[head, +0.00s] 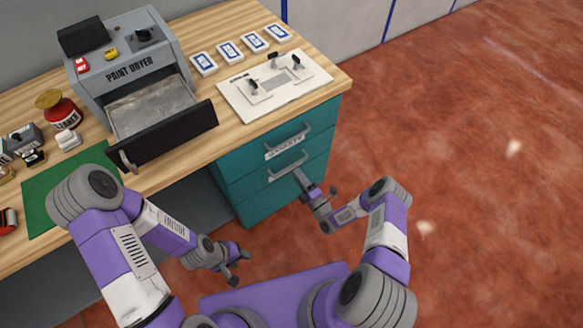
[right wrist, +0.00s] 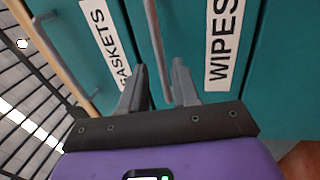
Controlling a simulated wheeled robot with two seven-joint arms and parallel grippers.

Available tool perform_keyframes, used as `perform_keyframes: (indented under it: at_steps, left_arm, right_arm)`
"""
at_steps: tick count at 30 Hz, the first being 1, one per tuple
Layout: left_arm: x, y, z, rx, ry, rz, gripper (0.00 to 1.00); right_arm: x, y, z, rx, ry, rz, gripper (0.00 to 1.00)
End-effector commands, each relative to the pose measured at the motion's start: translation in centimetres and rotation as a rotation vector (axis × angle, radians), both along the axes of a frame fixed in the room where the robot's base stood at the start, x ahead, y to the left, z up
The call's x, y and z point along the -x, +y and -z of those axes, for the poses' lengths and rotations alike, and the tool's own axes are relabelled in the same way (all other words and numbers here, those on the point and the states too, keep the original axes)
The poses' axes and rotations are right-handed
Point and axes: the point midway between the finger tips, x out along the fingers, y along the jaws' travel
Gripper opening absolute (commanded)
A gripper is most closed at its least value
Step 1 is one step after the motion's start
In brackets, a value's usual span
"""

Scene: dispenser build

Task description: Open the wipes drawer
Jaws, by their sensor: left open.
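The wipes drawer (right wrist: 225,95) is a teal front with a white WIPES label (right wrist: 222,42) in the right wrist view. Its grey bar handle (right wrist: 157,50) runs between the fingers of my right gripper (right wrist: 160,82), which is open with a finger on each side of the bar. In the head view the drawer looks shut, its handle (head: 287,166) is the lower one, and my right gripper (head: 303,178) is at its right end. My left gripper (head: 240,265) is open and empty, low in front of the bench.
The gaskets drawer (head: 310,135) is directly above and shut. On the wooden bench (head: 205,160) stand a paint dryer (head: 125,50) with its black-fronted drawer (head: 170,137) pulled out, a white board (head: 235,100) and several blue-white packs. Red floor to the right is clear.

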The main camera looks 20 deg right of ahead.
Motion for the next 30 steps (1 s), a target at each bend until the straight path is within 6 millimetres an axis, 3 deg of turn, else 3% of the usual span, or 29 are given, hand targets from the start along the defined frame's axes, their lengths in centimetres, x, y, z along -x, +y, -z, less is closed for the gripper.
perform_keyframes:
  at_steps: [9, 20, 26, 30]
  left_arm:
    - [0.0, 0.0, 1.4, 0.0, 0.0, 0.0, 0.43]
    - [0.0, 0.0, 1.5, 0.0, 0.0, 0.0, 0.43]
    - [0.0, 0.0, 1.5, 0.0, 0.0, 0.0, 0.43]
    - [0.0, 0.0, 1.5, 0.0, 0.0, 0.0, 0.43]
  right_arm:
    - [-4.1, 1.5, -0.7, 0.0, 0.001, -0.001, 0.3]
    - [-4.6, 1.7, -0.9, -0.002, 0.004, -0.001, 0.3]
    - [-4.6, 1.7, -0.9, -0.002, 0.004, -0.001, 0.0]
    - [-4.6, 1.7, -0.9, -0.002, 0.004, -0.001, 0.0]
